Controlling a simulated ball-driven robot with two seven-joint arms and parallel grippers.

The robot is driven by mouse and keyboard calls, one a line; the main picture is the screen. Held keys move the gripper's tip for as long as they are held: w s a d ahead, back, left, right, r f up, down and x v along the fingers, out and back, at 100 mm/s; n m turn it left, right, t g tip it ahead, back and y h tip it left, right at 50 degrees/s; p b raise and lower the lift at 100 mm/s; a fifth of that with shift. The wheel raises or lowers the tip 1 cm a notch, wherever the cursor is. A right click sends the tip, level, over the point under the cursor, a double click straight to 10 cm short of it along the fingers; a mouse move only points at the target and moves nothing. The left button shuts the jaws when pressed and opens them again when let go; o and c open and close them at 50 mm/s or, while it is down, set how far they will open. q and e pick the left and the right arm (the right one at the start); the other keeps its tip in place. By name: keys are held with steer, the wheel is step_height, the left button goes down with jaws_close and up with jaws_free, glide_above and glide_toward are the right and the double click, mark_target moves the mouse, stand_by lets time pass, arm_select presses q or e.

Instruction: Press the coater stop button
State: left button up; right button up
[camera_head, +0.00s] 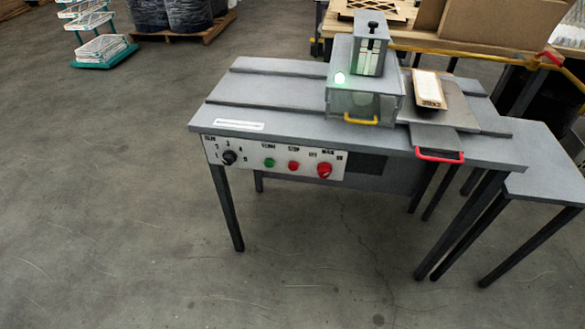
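The coater (260,100) is a grey table-like machine on dark legs, right of the middle of the head view. Its white control panel (255,170) is on the front edge. On the panel a small red button (293,166) sits under a label that seems to read STOP. Left of it are a green button (269,162) and a black dial (229,157). Right of it is a larger red knob (324,170). Neither of my grippers is in view.
A yellow handle (361,120) and a red handle (440,157) stick out from the machine's top. A white-topped boxed piece (428,88) lies on it. A lower grey side table (545,165) stands right. The floor in front and left is clear.

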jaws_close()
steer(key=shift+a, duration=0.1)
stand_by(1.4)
